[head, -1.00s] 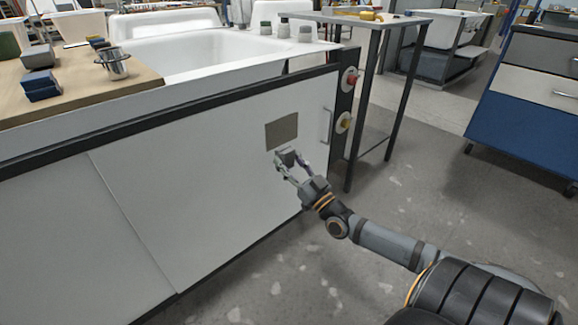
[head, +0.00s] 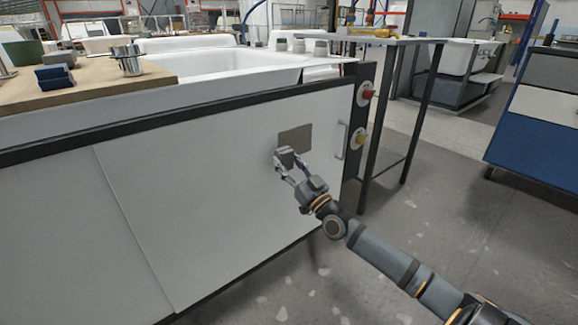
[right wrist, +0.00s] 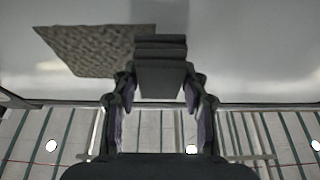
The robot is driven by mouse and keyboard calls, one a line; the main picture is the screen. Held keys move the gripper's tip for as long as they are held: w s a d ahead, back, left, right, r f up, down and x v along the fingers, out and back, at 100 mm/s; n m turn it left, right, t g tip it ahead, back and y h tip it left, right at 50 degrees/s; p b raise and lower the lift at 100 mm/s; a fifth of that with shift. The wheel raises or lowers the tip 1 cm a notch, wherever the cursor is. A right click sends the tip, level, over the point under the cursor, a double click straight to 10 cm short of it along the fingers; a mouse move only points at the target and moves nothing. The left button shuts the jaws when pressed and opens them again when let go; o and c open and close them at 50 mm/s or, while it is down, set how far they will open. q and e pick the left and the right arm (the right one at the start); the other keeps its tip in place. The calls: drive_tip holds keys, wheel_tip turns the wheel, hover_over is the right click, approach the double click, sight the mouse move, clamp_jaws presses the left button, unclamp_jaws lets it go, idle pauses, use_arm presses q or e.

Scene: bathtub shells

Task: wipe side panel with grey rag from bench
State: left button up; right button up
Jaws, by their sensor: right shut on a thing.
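The white side panel (head: 205,190) of the bench unit faces me, with a brownish-grey rough patch (head: 295,138) on it near the handle. My right gripper (head: 287,166) is shut on a folded grey rag (head: 285,155), held at the patch's lower left corner in the head view. In the right wrist view the rag (right wrist: 160,48) shows between the fingers and overlaps one edge of the patch (right wrist: 90,48). The rag is at or very near the panel; I cannot tell if it presses on it. My left gripper is not in view.
A wooden board (head: 95,88) with dark blue blocks (head: 55,77) and a metal cup (head: 127,60) lies on top at the left, beside a white tub (head: 225,68). A dark-legged table (head: 420,110) stands further right.

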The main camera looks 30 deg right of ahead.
drive_tip(key=shift+w+a+b, duration=0.1)
drive_tip(key=shift+w+b, duration=0.6)
drive_tip(key=shift+w, duration=0.2)
idle(0.4)
